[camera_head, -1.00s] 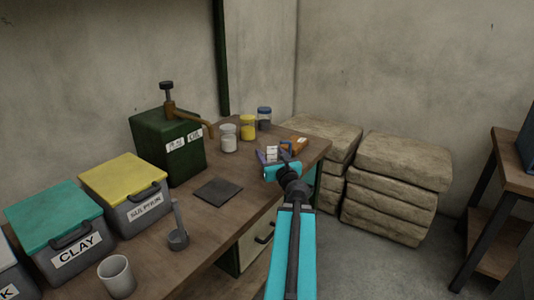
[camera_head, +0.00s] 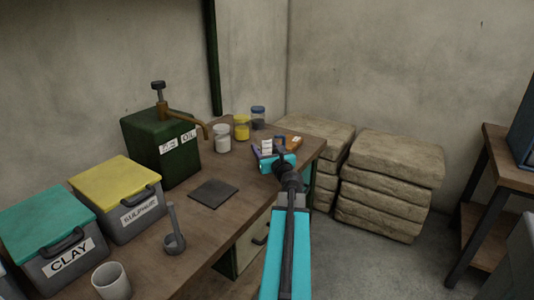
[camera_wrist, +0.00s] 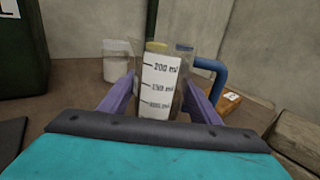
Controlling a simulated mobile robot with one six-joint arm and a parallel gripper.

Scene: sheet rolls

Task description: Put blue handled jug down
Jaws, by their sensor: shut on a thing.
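The blue handled jug is a clear measuring jug with a white marked label (camera_wrist: 160,85) and a blue handle (camera_wrist: 212,68) on its right side in the wrist view. It stands upright between the purple fingers of my gripper (camera_wrist: 158,104), which are shut on it from both sides. In the head view the jug (camera_head: 266,146) is small at the far right end of the wooden bench (camera_head: 235,165), with my gripper (camera_head: 268,153) at it. The jug's base is hidden by my gripper, so I cannot tell whether it touches the bench.
An orange box (camera_head: 294,143) is close on the jug's right. A white jar (camera_head: 222,140), yellow jar (camera_head: 242,128) and blue-lidded jar (camera_head: 258,116) stand behind. A dark flat plate (camera_head: 213,193) lies nearer. The green oil can (camera_head: 150,150) is left.

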